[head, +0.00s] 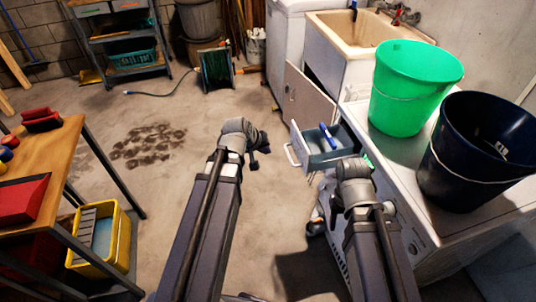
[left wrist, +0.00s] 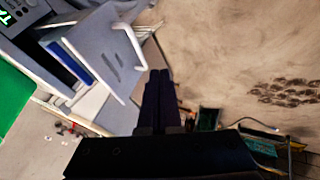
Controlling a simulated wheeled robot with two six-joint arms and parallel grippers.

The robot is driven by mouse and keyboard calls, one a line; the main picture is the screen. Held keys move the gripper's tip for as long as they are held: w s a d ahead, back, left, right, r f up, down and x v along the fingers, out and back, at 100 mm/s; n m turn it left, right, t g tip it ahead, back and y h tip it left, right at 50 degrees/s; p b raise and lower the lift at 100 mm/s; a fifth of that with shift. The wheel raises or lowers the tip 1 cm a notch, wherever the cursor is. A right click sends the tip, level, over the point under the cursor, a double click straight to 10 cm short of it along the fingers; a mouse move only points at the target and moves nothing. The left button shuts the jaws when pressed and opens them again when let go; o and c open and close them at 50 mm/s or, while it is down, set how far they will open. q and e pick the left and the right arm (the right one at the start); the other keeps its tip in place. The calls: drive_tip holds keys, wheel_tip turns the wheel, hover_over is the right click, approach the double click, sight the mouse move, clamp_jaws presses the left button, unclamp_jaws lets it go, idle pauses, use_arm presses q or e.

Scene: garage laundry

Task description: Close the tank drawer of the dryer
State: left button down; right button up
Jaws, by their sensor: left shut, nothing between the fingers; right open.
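The dryer's tank drawer (head: 326,150) stands pulled out from the front of the white dryer (head: 405,160), with a blue item lying in it. Its pale loop handle (head: 291,155) faces left; the drawer (left wrist: 105,50) and handle (left wrist: 134,45) also show at the upper left in the left wrist view. My left gripper (head: 257,160) is shut and empty, left of the handle with a gap between; its dark fingers (left wrist: 159,78) point up below the handle in the left wrist view. My right gripper (head: 354,178) is by the dryer front, just below the drawer, its fingers largely hidden.
A green bucket (head: 411,95) and a dark bucket (head: 480,155) stand on the dryer. An open cabinet door (head: 308,97) under the sink (head: 350,30) is behind the drawer. A workbench (head: 60,150) is at left. The floor between is clear, with dark stains.

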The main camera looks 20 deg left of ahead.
use_arm(q)
drive_tip(key=w+d+f+b, duration=0.4)
drive_tip(key=w+f+b, duration=0.2)
drive_tip(key=f, duration=0.1)
drive_tip(key=shift+w+d+f, duration=0.25)
drive_tip(key=shift+w+d, duration=0.1)
drive_tip(key=w+d, duration=0.3)
drive_tip(key=d, duration=0.2)
drive_tip(key=w+d, duration=0.4)
drive_tip(key=d, duration=0.2)
drive_tip(key=w+d, duration=0.4)
drive_tip(key=d, duration=0.2)
drive_tip(key=shift+w, duration=0.2)
